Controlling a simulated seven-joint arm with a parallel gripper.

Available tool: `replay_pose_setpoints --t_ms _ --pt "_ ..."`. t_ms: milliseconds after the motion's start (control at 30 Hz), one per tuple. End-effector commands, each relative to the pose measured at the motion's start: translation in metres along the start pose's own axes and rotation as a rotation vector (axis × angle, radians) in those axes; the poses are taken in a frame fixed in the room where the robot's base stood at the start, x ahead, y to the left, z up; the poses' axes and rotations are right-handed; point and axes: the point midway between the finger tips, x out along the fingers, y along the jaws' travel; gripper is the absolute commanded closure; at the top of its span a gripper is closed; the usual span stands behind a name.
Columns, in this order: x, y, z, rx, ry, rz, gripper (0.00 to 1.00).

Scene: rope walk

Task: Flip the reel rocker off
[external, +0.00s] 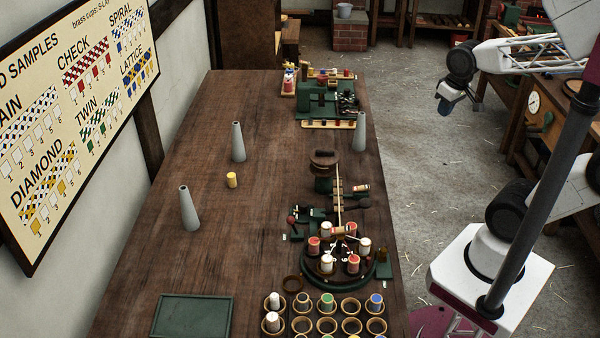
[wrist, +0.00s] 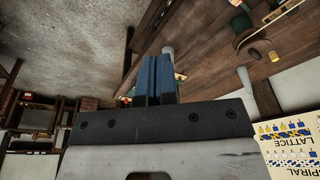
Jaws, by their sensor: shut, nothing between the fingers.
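The reel (external: 323,160) looks like a dark brown drum on a green stand near the table's right side, behind the round braiding machine (external: 338,275). I cannot pick out the reel rocker for certain; the switches around the machine are too small to tell. My gripper (external: 446,106) is in the air beyond the table's right edge, to the right of the reel and apart from it. In the wrist view my gripper (wrist: 152,78) has its blue fingers together with nothing between them.
Grey cones (external: 238,142) stand on the table (external: 190,130), with a yellow spool (external: 232,180) between them. A green machine (external: 318,100) stands at the back. Brass cups (external: 351,307) and a green tray (external: 193,317) are at the front.

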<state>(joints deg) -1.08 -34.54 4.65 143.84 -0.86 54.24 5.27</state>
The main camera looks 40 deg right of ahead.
Motion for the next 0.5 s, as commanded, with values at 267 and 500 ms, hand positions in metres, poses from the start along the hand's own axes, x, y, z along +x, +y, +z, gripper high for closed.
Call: replay_pose_setpoints --t_ms 267,500 --pt "0.015 -0.023 -0.027 0.1 -0.063 0.009 1.0" --pt "0.033 -0.049 -0.052 0.207 -0.12 0.031 1.0"
